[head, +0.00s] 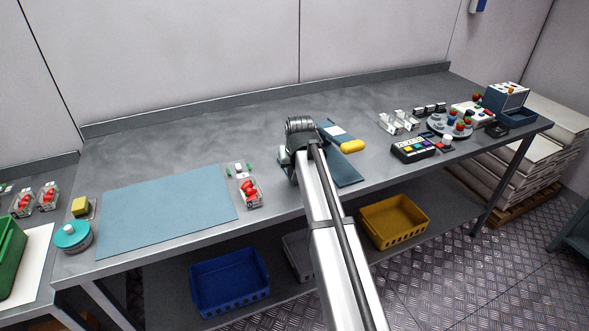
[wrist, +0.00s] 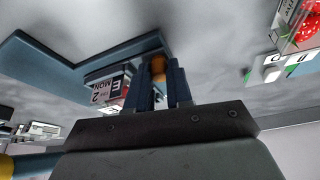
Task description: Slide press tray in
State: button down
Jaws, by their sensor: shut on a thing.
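The blue press (head: 345,172) lies on the bench just right of my wrist in the head view, with a white patch on top and a yellow handle (head: 352,146). In the wrist view its dark blue plate (wrist: 55,70) extends to the left. My gripper (wrist: 160,88) is shut on a small orange-brown knob (wrist: 158,67), which shows between the fingers. A tray-like blue part (wrist: 110,72) with a printed label (wrist: 112,88) sits behind the fingers, by the plate. How far it sits inside the press cannot be told. My arm hides the fingertips in the head view.
A clear punnet of red berries (head: 250,192) stands left of my gripper, beside a blue mat (head: 165,210). A button box (head: 413,149), a round carousel (head: 450,126) and clear punnets (head: 398,121) stand to the right. The bench behind my wrist is clear.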

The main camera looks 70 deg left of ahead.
jog(key=shift+w, duration=0.1)
jog(key=w, duration=0.4)
jog(key=shift+w, duration=0.3)
jog(key=c, duration=1.3)
grip_release()
jog(key=v, duration=1.3)
jog(key=shift+d+r, duration=0.15)
jog(key=shift+r, duration=0.2)
jog(key=shift+s, duration=0.1)
